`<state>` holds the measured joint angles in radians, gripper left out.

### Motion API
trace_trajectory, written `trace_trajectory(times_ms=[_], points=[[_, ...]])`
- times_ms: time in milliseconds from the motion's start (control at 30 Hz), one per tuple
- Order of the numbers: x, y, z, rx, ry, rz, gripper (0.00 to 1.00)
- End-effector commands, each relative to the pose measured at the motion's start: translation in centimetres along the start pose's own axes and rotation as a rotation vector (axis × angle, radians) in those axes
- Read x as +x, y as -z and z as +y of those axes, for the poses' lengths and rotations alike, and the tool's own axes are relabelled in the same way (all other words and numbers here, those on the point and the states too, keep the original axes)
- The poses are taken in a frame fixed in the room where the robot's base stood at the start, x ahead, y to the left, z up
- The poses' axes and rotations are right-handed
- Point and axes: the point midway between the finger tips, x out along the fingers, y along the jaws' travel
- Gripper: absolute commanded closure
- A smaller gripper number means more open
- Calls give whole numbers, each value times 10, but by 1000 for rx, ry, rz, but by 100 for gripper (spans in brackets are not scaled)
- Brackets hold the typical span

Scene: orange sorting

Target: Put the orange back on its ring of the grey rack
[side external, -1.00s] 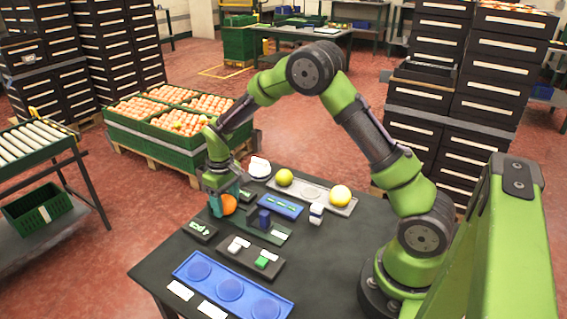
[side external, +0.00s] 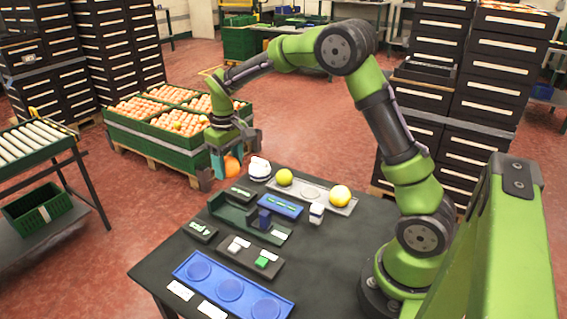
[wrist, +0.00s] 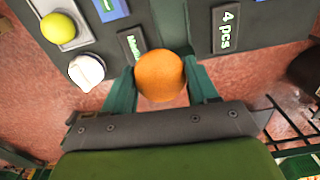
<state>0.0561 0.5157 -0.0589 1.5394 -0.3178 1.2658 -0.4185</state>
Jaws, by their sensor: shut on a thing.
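My gripper (side external: 224,167) is shut on the orange (side external: 232,167) and holds it in the air near the far left edge of the table. In the wrist view the orange (wrist: 160,75) sits between the two teal fingers. The grey rack (side external: 337,201) stands at the far right of the table, to the right of my gripper.
A white cap-like thing (side external: 260,168) stands between my gripper and the rack. A dark green holder (side external: 233,213), a blue tray with green marks (side external: 280,206) and a small white object (side external: 317,213) lie nearby. A blue tray with round recesses (side external: 215,270) is at the front.

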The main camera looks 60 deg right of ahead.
Motion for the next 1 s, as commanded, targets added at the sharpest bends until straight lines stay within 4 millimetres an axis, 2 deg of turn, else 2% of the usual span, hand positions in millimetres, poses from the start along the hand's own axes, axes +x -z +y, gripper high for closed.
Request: trace_trajectory(times_ms=[33,133,200,300,400,500,600,767,1000], points=[[-5,-5,20,43,-1,3,79],[-9,-23,62,112,-1,5,79],[-11,-42,93,142,-2,5,79],[-11,-74,132,158,-1,3,79],[-9,-105,158,143,-2,1,79],[-5,-130,172,103,-1,-4,79],[2,-145,174,32,2,-11,79],[14,-146,172,-49,2,-15,79],[57,-147,172,-56,3,-16,79]])
